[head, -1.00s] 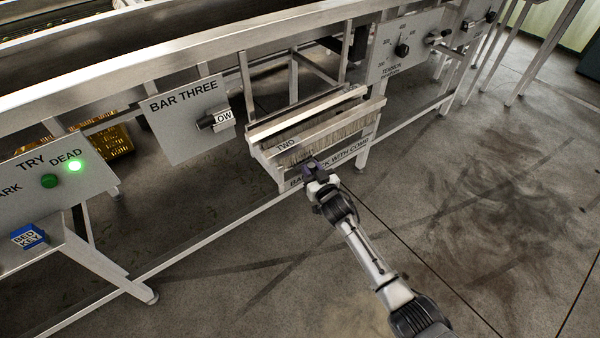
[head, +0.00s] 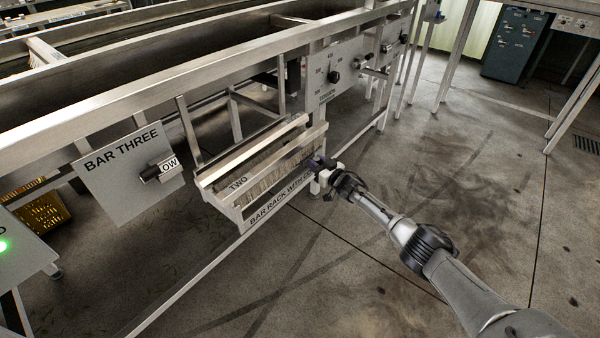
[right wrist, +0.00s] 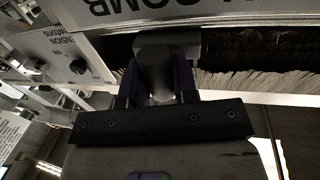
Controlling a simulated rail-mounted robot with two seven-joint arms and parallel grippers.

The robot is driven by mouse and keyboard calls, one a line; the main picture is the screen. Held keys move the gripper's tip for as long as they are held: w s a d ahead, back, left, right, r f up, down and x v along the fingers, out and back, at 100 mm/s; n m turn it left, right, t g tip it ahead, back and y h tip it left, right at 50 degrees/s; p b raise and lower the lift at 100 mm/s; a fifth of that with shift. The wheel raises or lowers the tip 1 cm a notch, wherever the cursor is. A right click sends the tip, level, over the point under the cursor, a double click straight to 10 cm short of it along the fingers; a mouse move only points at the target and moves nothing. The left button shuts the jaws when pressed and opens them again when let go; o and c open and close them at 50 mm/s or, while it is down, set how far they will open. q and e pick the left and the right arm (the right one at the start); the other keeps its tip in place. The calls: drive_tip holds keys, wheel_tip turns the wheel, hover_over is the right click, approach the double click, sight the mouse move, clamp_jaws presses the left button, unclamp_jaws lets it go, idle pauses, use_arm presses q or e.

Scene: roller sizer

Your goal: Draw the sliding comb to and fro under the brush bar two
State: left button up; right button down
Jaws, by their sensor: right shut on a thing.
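Brush bar two (head: 262,178), a pale metal bar with bristles and the label TWO, sits in the bar rack (head: 262,213) in the middle of the head view. My right gripper (head: 318,163) is at the right end of the rack's front and covers the end of its lettering. In the right wrist view it is shut on the grey rounded handle (right wrist: 155,68) of the sliding comb, just below the bristles (right wrist: 265,80). The comb's own body is mostly hidden under the bar. My left gripper is not in view.
The BAR THREE panel (head: 128,172) with its LOW knob stands left of the rack. The tension panel (head: 335,75) is behind it on the right. Rack legs and a low rail run along the machine. The floor (head: 440,150) to the right is open.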

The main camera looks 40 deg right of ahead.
drive_tip(key=shift+d, duration=0.25)
drive_tip(key=c, duration=0.9)
unclamp_jaws()
drive_tip(key=s+p, duration=0.3)
drive_tip(key=s, duration=0.1)
drive_tip(key=s+p, duration=0.2)
drive_tip(key=s, duration=0.3)
drive_tip(key=s+a+p, duration=0.1)
drive_tip(key=s+p, duration=0.2)
drive_tip(key=s, duration=0.1)
drive_tip(key=shift+s+p, duration=0.35)
drive_tip(key=shift+s, duration=0.05)
